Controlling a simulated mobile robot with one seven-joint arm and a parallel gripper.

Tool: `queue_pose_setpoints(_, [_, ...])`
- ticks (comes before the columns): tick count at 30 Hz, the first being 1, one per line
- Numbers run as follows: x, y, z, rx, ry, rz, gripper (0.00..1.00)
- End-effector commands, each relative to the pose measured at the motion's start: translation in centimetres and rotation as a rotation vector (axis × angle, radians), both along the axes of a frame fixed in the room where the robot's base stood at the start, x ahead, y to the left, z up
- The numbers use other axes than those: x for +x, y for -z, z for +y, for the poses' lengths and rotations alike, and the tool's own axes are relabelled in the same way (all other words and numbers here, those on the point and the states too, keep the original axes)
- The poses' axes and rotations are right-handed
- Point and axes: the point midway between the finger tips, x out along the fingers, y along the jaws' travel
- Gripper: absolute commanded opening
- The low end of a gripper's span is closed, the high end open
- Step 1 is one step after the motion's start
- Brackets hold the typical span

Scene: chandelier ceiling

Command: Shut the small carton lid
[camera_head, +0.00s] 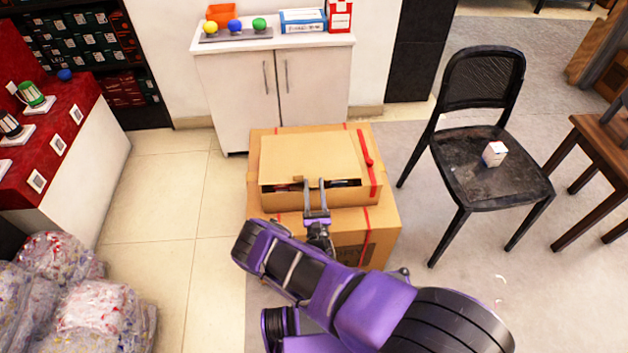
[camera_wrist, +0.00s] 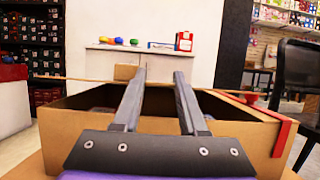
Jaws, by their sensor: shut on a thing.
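The small carton (camera_head: 280,201) is a brown cardboard box lying on a larger brown box. Its lid (camera_head: 308,155) is partly lowered, with a dark gap along the front above the carton's wall. In the wrist view the lid's thin edge (camera_wrist: 75,78) runs across above the open carton (camera_wrist: 75,115), and a small tab (camera_wrist: 125,72) sticks up left of my fingers. My gripper (camera_head: 316,186) is at the lid's front edge, to the right of the tab. Its two fingers are shut on the lid edge, though their tips look apart; the exact contact is hard to see.
The larger box (camera_head: 383,225) stands on the floor under the carton. A white cabinet (camera_head: 235,90) is behind it. A black chair (camera_head: 480,190) with a small white box (camera_head: 494,153) stands to the right. Wrapped bundles (camera_head: 95,310) lie at lower left.

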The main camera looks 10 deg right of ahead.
Motion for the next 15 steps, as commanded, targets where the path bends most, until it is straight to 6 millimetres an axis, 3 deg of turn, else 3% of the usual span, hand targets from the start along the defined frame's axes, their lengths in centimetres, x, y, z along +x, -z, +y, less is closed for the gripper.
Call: queue_pose_setpoints(15, [0.02, 0.95, 0.11, 0.0, -0.002, -0.048, 0.0])
